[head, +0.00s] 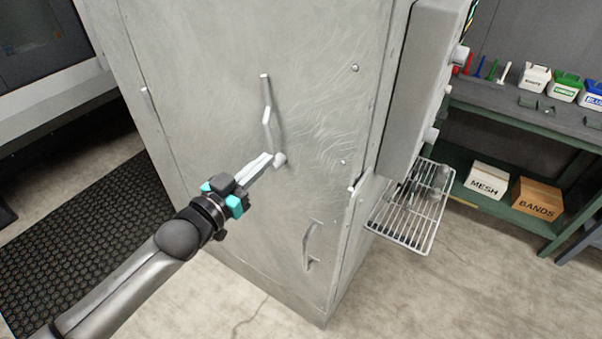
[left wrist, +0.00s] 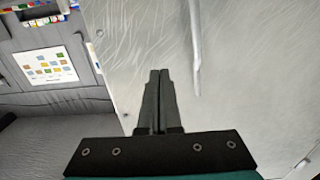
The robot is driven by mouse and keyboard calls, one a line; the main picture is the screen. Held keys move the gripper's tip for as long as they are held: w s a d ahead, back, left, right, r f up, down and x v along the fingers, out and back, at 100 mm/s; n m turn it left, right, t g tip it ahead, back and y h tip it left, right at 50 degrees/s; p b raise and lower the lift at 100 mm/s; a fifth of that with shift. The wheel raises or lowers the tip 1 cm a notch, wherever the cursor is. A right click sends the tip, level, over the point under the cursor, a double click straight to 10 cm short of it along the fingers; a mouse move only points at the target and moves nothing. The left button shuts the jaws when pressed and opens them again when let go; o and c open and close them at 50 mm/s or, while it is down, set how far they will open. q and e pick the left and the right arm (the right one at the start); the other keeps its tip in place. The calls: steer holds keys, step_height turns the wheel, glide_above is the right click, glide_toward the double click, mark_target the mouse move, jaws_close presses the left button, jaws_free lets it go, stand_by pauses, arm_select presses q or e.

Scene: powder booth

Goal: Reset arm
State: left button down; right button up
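My left gripper (head: 271,160) reaches in from the left in the head view. Its two fingers lie together, and nothing shows between them. Its tips are close to the lower end of an angled metal handle (head: 267,112) on the large grey metal cabinet (head: 200,60); I cannot tell whether they touch it. In the left wrist view the shut fingers (left wrist: 159,74) point toward the pale cabinet face (left wrist: 130,30), with the handle (left wrist: 195,50) to their right. My right gripper is in neither view.
A second handle (head: 307,245) sits lower on the cabinet. A wire shelf (head: 412,205) and a control box (head: 405,90) project from its right side. A green workbench (head: 500,110) with labelled boxes stands right. A black mat (head: 90,215) lies on the floor left.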

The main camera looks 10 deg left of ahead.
arm_select(q)
steer(key=shift+s+a, duration=0.1)
steer(key=shift+s, duration=0.45)
steer(key=s+a+f+n+g+y+b, duration=0.15)
steer(key=s+f+b, duration=0.25)
steer(key=f, duration=1)
steer(key=s+a+f+g+y+b, duration=0.2)
steer(key=s+f+g+b, duration=0.15)
steer(key=f, duration=1.15)
steer(key=s+a+f+n+g+y+b, duration=0.15)
steer(key=s+f+b, duration=0.3)
steer(key=f, duration=0.95)
steer(key=s+d+f+g+b, duration=0.1)
steer(key=s+f+g+b, duration=0.2)
steer(key=s+f, duration=0.6)
steer(key=s+d+f+m+g+b, duration=0.1)
steer(key=s+d+f+g+b, duration=0.1)
steer(key=s+f, duration=0.7)
steer(key=s+d+f+g+y+b, duration=0.1)
steer(key=s+f+g+b, duration=0.3)
steer(key=s+f, duration=0.5)
steer(key=s+d+b, duration=0.1)
steer(key=s, duration=0.3)
steer(key=shift+f, duration=0.4)
steer(key=c, duration=1.6)
jaws_free()
steer(key=shift+g, duration=0.25)
